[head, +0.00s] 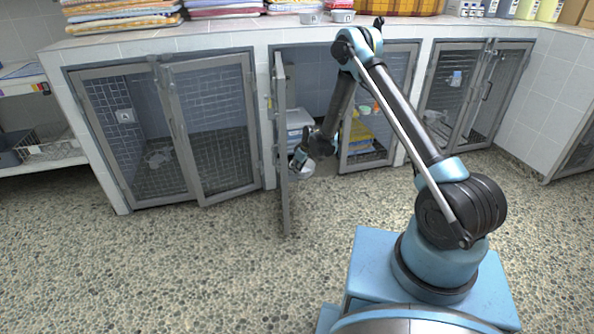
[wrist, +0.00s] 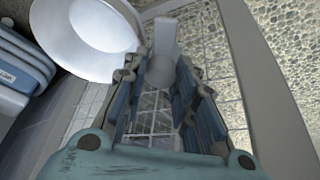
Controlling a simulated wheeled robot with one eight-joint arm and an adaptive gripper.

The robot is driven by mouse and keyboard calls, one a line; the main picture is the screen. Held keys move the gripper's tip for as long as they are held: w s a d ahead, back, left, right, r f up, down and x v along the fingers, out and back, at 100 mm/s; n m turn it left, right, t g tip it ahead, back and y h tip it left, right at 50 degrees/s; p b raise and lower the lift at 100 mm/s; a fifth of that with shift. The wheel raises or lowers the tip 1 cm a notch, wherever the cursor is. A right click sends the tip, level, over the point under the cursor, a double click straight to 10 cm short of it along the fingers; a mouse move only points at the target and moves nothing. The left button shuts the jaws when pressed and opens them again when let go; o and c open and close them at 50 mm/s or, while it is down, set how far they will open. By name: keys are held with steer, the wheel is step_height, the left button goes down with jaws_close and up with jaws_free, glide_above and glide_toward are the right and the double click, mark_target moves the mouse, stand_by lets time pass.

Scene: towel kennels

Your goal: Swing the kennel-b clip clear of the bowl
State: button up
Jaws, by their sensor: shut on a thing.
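The kennel-b clip seems to be the pale grey tab (wrist: 163,38) between my fingertips in the wrist view; the head view does not show it clearly. My gripper (wrist: 160,72) is shut on this tab. The white bowl (wrist: 98,38) lies just left of the tab; I cannot tell whether they touch. In the head view my gripper (head: 299,160) is low beside the open middle kennel door (head: 281,145), with part of the bowl (head: 306,171) showing below it. The fingers hide part of the bowl there.
The middle door stands swung out, nearly edge-on. Its grey frame bar (wrist: 262,75) runs close on the right in the wrist view. Blue-grey stacked boxes (wrist: 22,68) are at the left. Closed kennel doors (head: 215,130) stand left. The pebbled floor (head: 200,260) in front is clear.

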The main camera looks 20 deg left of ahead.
steer(key=o, duration=1.1)
steer(key=shift+c, duration=0.2)
steer(key=n+g, duration=0.1)
steer(key=n, duration=0.2)
steer(key=shift+w, duration=0.1)
steer(key=d+r+m, duration=0.1)
steer(key=d+r, duration=0.6)
steer(key=r, duration=0.6)
steer(key=s+d+r+m, duration=0.1)
steer(key=d+r, duration=0.7)
steer(key=r, duration=0.5)
steer(key=shift+s+d, duration=0.15)
steer(key=shift+s, duration=0.15)
steer(key=shift+r, duration=0.1)
